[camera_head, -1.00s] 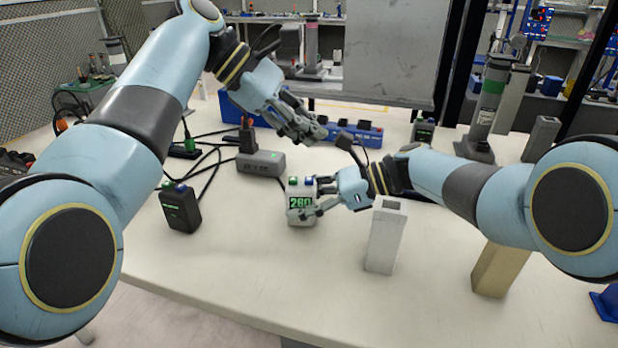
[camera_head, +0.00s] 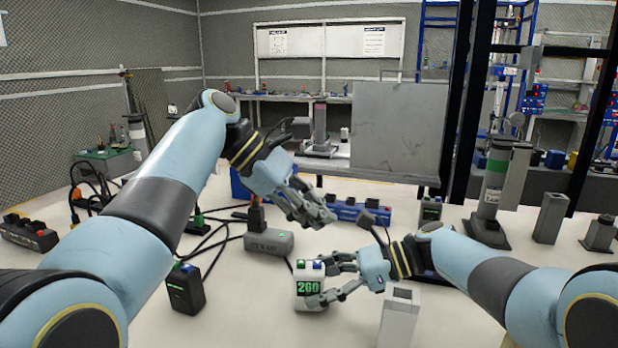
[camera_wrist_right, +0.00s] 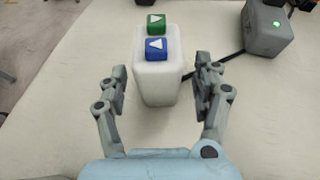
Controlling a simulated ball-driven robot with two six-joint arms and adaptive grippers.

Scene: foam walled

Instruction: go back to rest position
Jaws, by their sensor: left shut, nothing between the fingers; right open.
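My left gripper (camera_head: 312,212) is shut and empty, held in the air above the middle of the table. My right gripper (camera_head: 338,278) is lower, open, beside a white block (camera_head: 310,287) with a green display, with its fingers close to the block's right side. In the right wrist view the two fingers of my right gripper (camera_wrist_right: 168,95) stand apart on either side of the white block (camera_wrist_right: 160,82), with a visible gap at each side. The block is upright, with a green and a blue button on top.
A grey box (camera_head: 268,243), a black box (camera_head: 186,288) and cables are on the table (camera_head: 245,320) at left. A light grey hollow post (camera_head: 398,318) stands right of the white block. A blue power strip (camera_head: 362,213) and a grey panel (camera_head: 398,130) are behind.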

